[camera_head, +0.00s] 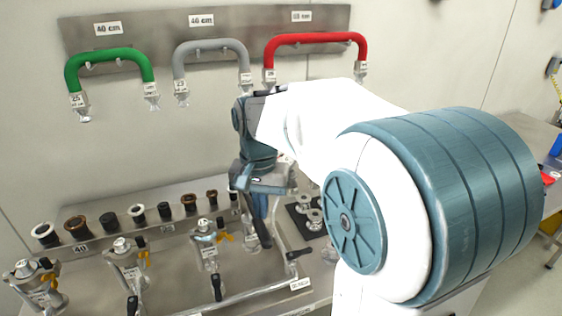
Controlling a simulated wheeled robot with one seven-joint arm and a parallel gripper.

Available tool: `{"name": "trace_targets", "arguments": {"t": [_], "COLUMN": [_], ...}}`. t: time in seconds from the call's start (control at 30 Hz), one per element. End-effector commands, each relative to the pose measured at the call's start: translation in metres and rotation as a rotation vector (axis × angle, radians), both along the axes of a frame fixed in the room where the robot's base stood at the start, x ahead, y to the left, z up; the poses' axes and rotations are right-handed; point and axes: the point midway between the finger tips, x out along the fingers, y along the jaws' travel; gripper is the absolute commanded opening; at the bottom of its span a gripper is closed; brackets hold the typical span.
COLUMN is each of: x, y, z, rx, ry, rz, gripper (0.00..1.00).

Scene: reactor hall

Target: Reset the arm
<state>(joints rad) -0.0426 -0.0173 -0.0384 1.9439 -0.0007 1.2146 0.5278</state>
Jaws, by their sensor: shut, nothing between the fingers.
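My arm (330,120) reaches in from the right, bent, with its large teal and white joint close to the camera. My gripper (262,232) points down over the steel bench, right of the valve with a yellow tag. Its fingers are dark and together, with nothing seen between them. The fingertips are small in the picture, and I cannot tell their exact height above the bench.
Green (110,58), grey (212,48) and red (315,39) hoses hang on a wall plate. Several ring fittings (137,212) line a bench rack. Several valves (127,262) stand in front. Dark-based metal parts (309,212) sit right of the gripper.

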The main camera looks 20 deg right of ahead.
Motion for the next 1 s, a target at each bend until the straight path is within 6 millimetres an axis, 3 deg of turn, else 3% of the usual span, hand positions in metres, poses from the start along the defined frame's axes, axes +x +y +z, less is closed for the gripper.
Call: {"name": "trace_targets", "arguments": {"t": [0.03, 0.2, 0.53, 0.77, 1.0], "x": [0.000, 0.000, -0.007, -0.057, -0.115], "y": [0.000, 0.000, 0.000, -0.001, 0.000], "z": [0.012, 0.029, 0.029, 0.027, 0.008], "rx": [0.000, 0.000, 0.001, -0.008, -0.052], "ry": [-0.001, 0.000, -0.014, -0.125, -0.258], "rz": [0.000, 0.000, 0.019, 0.186, 0.404], "gripper": [0.00, 0.00, 0.00, 0.00, 0.00]}}
